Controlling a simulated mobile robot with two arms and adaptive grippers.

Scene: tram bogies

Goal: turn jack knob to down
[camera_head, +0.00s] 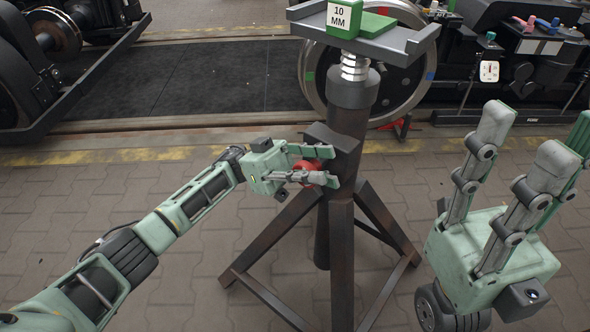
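The jack (342,240) is a dark metal stand on splayed legs, upright in the middle of the head view. Its red knob (307,167) sits on the left side of the column, below the threaded spindle (354,68). My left gripper (331,167) reaches in from the left, with its fingers around the knob and partly covering it. Whether the fingers press on the knob cannot be told. My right gripper (535,135) is at the right, open and empty, fingers pointing up, apart from the jack.
A green block marked 10 MM (342,18) rests on the jack's top plate (390,45). Behind stand a wheel (400,98) and dark bogie parts (520,75) with a white gauge (489,71). Another bogie (40,90) is at the upper left.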

